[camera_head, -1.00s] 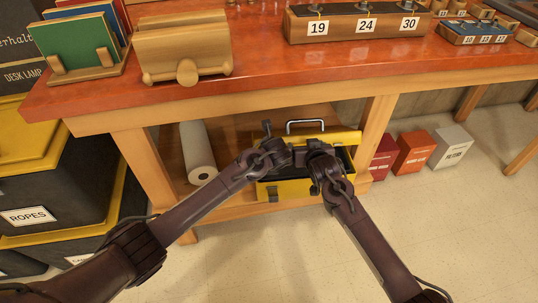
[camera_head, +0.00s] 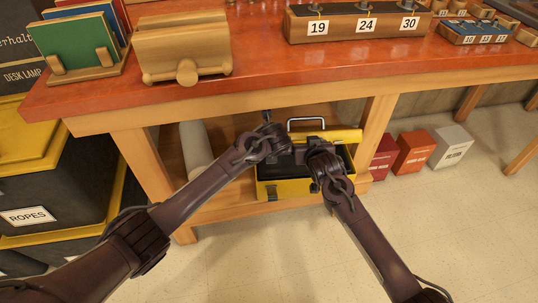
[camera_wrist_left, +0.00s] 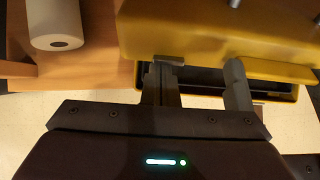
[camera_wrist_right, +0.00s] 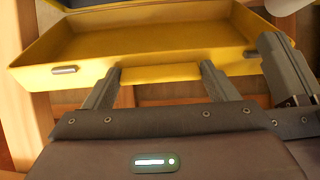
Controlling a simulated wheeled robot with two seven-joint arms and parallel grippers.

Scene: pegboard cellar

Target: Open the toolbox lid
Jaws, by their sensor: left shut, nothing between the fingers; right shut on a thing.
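The yellow toolbox (camera_head: 288,189) stands on the shelf under the workbench. Its lid (camera_head: 346,135) is raised at the back, its handle (camera_head: 305,121) upward, and a dark interior shows below. My right gripper (camera_head: 316,147) is at the lid; in the right wrist view its fingers (camera_wrist_right: 160,80) are at the lid's edge, with the lid's hollow inside (camera_wrist_right: 150,45) facing that camera. My left gripper (camera_head: 284,146) is shut and empty just left of the right one. In the left wrist view its fingers (camera_wrist_left: 167,72) are near the lid's outer face (camera_wrist_left: 205,30); contact is unclear.
A paper roll (camera_head: 194,148) lies left of the toolbox, partly behind my left arm. The workbench top (camera_head: 255,75) overhangs the shelf. A bench leg (camera_head: 374,130) and several boxes, one orange (camera_head: 414,152), are to the right. The floor in front is clear.

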